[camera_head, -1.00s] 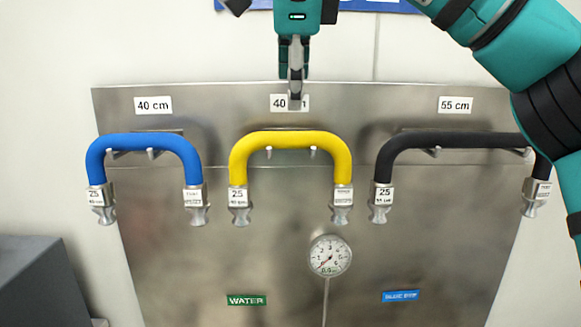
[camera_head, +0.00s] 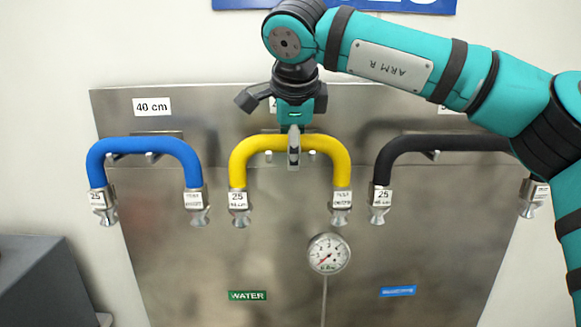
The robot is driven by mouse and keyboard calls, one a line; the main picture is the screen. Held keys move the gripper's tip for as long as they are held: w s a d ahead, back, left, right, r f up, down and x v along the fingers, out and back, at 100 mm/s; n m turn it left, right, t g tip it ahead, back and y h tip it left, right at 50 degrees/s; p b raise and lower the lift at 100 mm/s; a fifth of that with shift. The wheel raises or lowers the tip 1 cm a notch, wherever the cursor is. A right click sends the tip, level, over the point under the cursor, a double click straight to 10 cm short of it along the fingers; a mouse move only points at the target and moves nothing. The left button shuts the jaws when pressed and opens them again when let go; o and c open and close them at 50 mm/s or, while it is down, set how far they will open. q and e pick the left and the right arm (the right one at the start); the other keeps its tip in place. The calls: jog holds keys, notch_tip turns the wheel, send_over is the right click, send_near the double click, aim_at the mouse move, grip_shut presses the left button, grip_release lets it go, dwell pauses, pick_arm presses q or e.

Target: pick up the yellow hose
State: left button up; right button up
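The yellow hose (camera_head: 240,160) hangs as an arch on pegs in the middle of a steel panel, with a metal coupling at each lower end. My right gripper (camera_head: 294,150) points down at the middle of the hose's top. Its fingers overlap the hose in this view, one finger showing in front of it. I cannot tell whether the fingers touch the hose or are closed on it. My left gripper is not in view.
A blue hose (camera_head: 150,145) hangs to the left and a black hose (camera_head: 450,143) to the right on the panel (camera_head: 250,210). A gauge (camera_head: 328,254) sits below the yellow hose. A dark grey box (camera_head: 40,280) stands at lower left.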

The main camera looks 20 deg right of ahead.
jog(key=shift+s+a, duration=0.1)
jog(key=shift+s, duration=0.05)
jog(key=shift+c, duration=1.6)
grip_shut()
jog(key=shift+r, duration=0.2)
